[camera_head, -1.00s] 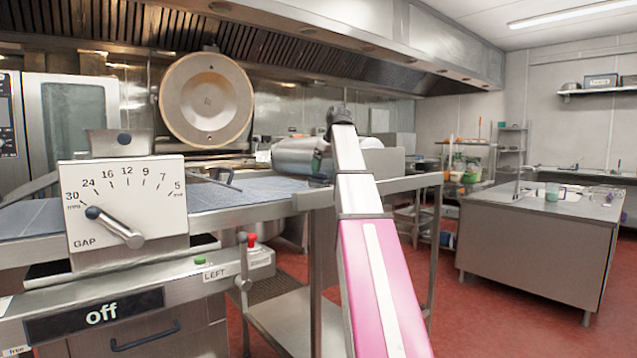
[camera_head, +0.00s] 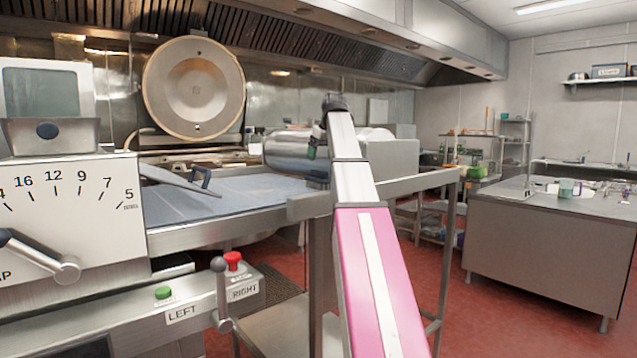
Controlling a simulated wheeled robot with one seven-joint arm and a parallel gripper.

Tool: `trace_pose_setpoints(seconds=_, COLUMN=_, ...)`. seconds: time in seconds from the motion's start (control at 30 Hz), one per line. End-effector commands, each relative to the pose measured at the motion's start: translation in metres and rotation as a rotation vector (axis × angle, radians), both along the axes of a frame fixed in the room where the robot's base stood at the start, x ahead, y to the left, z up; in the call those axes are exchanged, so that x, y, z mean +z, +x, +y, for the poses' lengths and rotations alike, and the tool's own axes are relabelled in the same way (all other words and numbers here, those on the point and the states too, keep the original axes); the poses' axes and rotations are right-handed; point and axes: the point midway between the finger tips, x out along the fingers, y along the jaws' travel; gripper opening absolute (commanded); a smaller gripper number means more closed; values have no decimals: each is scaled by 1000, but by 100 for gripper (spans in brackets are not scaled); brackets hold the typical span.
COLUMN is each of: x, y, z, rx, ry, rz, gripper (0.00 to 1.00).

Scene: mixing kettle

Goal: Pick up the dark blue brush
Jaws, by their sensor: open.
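I cannot make out a dark blue brush in this view. A small dark blue handle (camera_head: 203,180) rises from a tilted metal plate (camera_head: 172,181) on the belt at the left; I cannot tell it as a brush. My pink and white arm (camera_head: 375,275) reaches up through the middle of the view to a dark joint at its top. My gripper does not show, so its place relative to the brush cannot be seen.
At the left stands a machine with a gap dial (camera_head: 65,215) and a blue-grey belt (camera_head: 240,193). A round lid (camera_head: 193,90) stands open behind. A metal counter (camera_head: 545,250) with small items stands at the right, past open red floor (camera_head: 425,325). Shelves (camera_head: 465,180) stand farther back.

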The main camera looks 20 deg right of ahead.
Motion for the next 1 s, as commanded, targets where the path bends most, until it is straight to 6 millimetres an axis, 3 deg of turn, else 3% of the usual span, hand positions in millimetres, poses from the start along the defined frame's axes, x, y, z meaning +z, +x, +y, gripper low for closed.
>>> trace_pose_setpoints(seconds=0.2, x=-31, y=11, z=4, rx=0, ry=1, rz=1, gripper=83)
trace_pose_setpoints(seconds=0.47, x=-48, y=16, z=4, rx=-1, ry=0, rz=1, gripper=83)
trace_pose_setpoints(seconds=0.7, x=-80, y=24, z=6, rx=0, ry=0, rz=1, gripper=83)
trace_pose_setpoints(seconds=1.0, x=-87, y=28, z=7, rx=0, ry=-1, rz=-1, gripper=83)
